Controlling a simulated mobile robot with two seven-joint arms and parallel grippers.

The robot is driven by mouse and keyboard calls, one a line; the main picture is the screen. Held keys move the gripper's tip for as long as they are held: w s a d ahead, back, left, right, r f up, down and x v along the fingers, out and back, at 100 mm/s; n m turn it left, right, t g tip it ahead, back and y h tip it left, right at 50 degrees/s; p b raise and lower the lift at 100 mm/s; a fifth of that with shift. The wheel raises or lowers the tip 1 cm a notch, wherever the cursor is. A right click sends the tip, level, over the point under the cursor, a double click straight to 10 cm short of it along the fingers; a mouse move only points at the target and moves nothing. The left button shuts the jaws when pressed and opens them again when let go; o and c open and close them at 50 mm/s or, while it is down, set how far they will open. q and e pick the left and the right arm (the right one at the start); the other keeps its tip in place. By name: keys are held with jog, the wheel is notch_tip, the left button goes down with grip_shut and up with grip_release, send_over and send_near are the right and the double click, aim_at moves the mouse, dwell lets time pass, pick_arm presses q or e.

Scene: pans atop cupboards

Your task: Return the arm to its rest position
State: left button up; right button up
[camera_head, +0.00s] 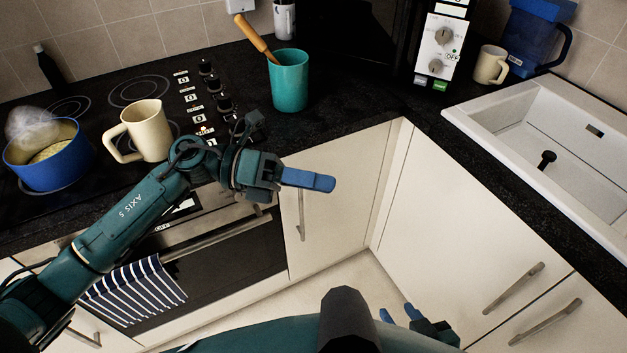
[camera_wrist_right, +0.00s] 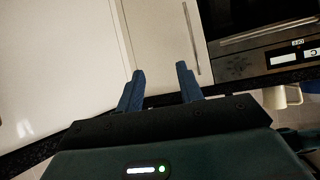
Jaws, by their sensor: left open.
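My left arm reaches in from the left in the head view. Its gripper (camera_head: 308,180) is in the air in front of the cupboard doors, beyond the counter's front edge. It holds nothing visible; its blue fingers overlap from this side. My right gripper (camera_head: 399,313) is low, at the bottom of the head view, above the floor. In the right wrist view its two blue fingers (camera_wrist_right: 160,88) stand apart with nothing between them.
A cream pitcher (camera_head: 147,131) and a blue pot (camera_head: 48,157) with steam stand on the stove. A teal cup (camera_head: 289,82) holds a wooden-handled utensil. A white sink (camera_head: 545,135) is at right. A striped towel (camera_head: 133,292) hangs on the oven. The space before the cupboards is free.

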pick_arm(q)
jog(key=a+f+n+t+y, duration=0.35)
jog(key=n+t, duration=0.55)
jog(key=n, duration=0.7)
jog(key=a+f+n+t+y, duration=0.4)
jog(key=n+t, duration=0.5)
jog(key=n, duration=0.6)
jog(key=s+a+f+n+g+y, duration=0.2)
jog(key=s+f+n, duration=0.3)
jog(key=f, duration=0.3)
jog(key=s+a+f+n+g+y, duration=0.1)
jog(key=s+f+n+g+y, duration=0.2)
jog(key=f, duration=0.5)
jog(key=s+n+y, duration=0.1)
jog(key=s+n, duration=0.1)
jog(key=s, duration=0.1)
jog(key=shift+a+f+g+p, duration=0.35)
jog(key=shift+g, duration=0.05)
